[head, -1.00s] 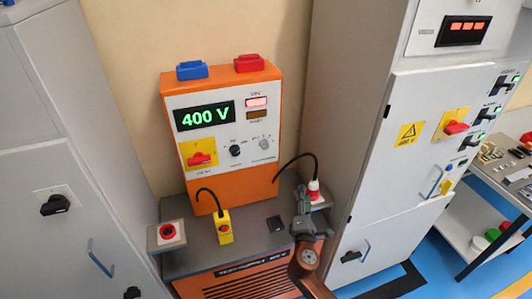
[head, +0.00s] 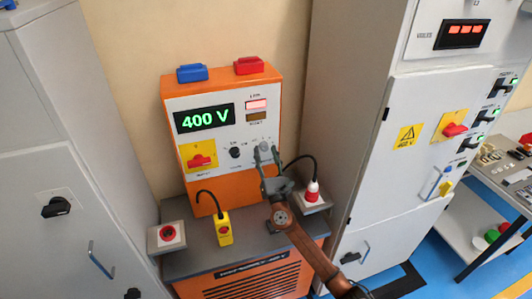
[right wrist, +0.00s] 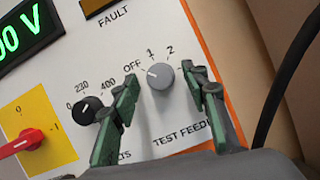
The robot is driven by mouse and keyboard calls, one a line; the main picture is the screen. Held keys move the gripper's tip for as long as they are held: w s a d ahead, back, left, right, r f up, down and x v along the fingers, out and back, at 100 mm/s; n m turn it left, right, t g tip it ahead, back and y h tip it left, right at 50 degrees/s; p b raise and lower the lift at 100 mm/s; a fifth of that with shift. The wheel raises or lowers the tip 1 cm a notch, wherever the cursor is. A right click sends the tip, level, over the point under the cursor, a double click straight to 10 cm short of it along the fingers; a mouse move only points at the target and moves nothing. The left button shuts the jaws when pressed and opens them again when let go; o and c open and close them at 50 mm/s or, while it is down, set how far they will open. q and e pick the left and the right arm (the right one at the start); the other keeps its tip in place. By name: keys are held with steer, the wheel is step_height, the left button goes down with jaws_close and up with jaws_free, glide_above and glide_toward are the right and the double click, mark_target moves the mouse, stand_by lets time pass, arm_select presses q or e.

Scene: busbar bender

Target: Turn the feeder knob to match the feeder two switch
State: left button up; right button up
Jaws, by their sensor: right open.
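The grey feeder knob (right wrist: 160,76) is on the white panel of the orange test supply (head: 225,186), among the marks OFF, 1 and 2. Its pale pointer line seems to face OFF. My right gripper (right wrist: 164,82) is open, with one green finger on each side of the knob; I cannot tell if they touch it. In the head view my right gripper (head: 266,155) reaches up to the panel and partly covers the knob's area. On the right cabinet several black switches (head: 487,116) stand in a column with green displays; their labels are too small to read. My left gripper is out of view.
Left of the feeder knob are a black volts knob (right wrist: 85,108) and a red switch (right wrist: 20,144) on a yellow plate. The supply's display (head: 204,117) reads 400 V.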

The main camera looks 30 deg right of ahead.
steer(key=shift+w+d+r, duration=0.1)
steer(key=shift+w, duration=0.15)
jaws_close()
stand_by(0.4)
